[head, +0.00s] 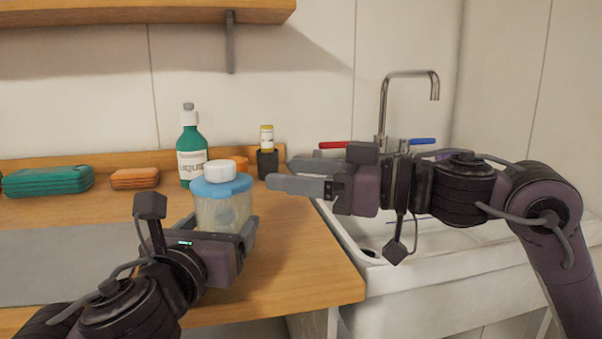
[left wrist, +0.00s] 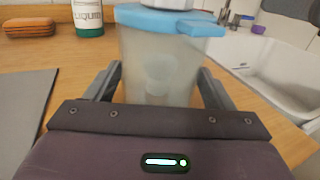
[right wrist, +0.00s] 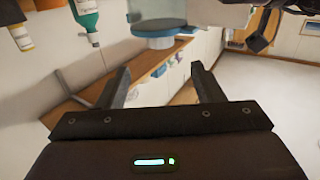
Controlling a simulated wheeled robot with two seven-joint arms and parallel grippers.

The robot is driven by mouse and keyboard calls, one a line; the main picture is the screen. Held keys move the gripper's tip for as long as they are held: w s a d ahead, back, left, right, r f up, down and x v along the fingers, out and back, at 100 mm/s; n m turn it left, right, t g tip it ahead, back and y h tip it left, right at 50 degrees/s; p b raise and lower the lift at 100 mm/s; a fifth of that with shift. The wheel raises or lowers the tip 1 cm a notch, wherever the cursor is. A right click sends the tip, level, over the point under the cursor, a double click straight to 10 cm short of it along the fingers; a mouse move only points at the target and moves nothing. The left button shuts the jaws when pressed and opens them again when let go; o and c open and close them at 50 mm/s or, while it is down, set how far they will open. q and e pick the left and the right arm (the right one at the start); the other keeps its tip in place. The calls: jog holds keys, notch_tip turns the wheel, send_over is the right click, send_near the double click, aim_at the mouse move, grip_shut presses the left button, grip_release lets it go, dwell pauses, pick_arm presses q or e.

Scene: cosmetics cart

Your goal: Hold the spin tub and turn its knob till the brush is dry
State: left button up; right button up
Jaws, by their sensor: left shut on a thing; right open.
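The spin tub (head: 222,214) stands on the wooden counter, with a cloudy clear body, a blue lid (head: 208,188) and a white knob (head: 219,171) on top. My left gripper (left wrist: 160,88) is shut on the tub body, one finger on each side. A pale blurred shape shows inside the tub in the left wrist view; I cannot tell whether it is the brush. My right gripper (head: 271,183) is open and empty, to the right of the lid and apart from it. The lid also shows beyond its fingers in the right wrist view (right wrist: 158,30).
A green liquid bottle (head: 191,150) and an orange item (head: 238,162) stand behind the tub. A small yellow-capped bottle (head: 266,138) sits in a dark holder. Green (head: 48,181) and orange (head: 134,178) cases lie left. A sink (head: 400,237) with a faucet (head: 383,105) is right.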

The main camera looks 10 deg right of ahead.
aim_at(232, 171)
jog(key=w+a+n+t, duration=0.1)
jog(key=w+a+n, duration=0.1)
jog(key=n, duration=0.9)
jog(key=w+a+n+t+h, duration=0.1)
jog(key=a+n, duration=0.3)
jog(key=n, duration=0.7)
jog(key=w+a+n+h, duration=0.1)
jog(key=w+a+n, duration=0.2)
jog(key=n, duration=0.8)
jog(key=shift+w+a+f+n+t, duration=0.15)
jog(key=shift+a+f+n+t, duration=0.1)
jog(key=shift+a+n+t, duration=0.2)
jog(key=shift+c, duration=0.3)
